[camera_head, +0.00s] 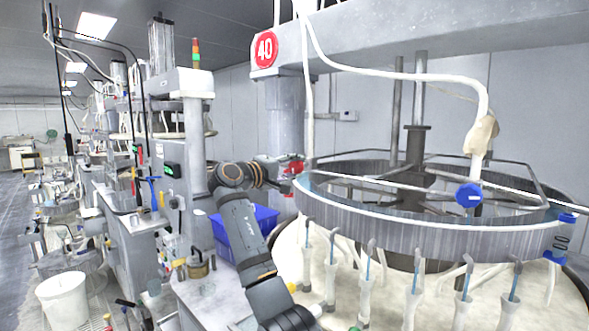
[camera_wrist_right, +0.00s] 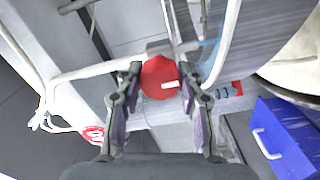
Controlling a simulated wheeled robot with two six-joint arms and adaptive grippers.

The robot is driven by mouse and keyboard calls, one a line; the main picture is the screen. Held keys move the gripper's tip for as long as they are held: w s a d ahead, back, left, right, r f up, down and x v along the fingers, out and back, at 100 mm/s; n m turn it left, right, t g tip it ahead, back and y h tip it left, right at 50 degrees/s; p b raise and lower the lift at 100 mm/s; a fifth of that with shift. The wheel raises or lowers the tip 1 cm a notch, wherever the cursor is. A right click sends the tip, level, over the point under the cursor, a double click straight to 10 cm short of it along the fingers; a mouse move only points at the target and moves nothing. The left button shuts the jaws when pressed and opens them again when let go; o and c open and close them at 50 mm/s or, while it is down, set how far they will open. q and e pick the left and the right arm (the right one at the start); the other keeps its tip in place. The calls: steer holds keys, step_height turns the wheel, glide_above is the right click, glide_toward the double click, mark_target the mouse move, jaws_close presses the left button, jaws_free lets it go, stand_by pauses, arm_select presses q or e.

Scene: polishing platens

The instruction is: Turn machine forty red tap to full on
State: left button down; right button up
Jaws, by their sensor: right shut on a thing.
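The red tap (camera_wrist_right: 158,74) is a round red disc with a short white mark. It lies between the two fingers of my right gripper (camera_wrist_right: 160,84) in the right wrist view, and the gripper is shut on it. In the head view the right gripper (camera_head: 284,174) reaches the red tap (camera_head: 295,165) beside the grey column, below the round red "40" sign (camera_head: 264,49). The fingers partly hide the tap there. A pale hose runs by the tap. My left gripper is not in view.
A large ring-shaped machine (camera_head: 400,225) with several hanging nozzles fills the right side and carries a blue round tap (camera_head: 468,195). A blue bin (camera_head: 266,218) stands behind my right arm. A white bucket (camera_head: 62,303) stands on the floor at lower left.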

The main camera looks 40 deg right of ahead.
steer(key=shift+f, duration=0.3)
steer(key=o, duration=1.2)
steer(key=shift+a+r, duration=0.15)
steer(key=shift+r, duration=0.05)
steer(key=a, duration=0.8)
steer(key=s+a, duration=0.1)
steer(key=a, duration=0.3)
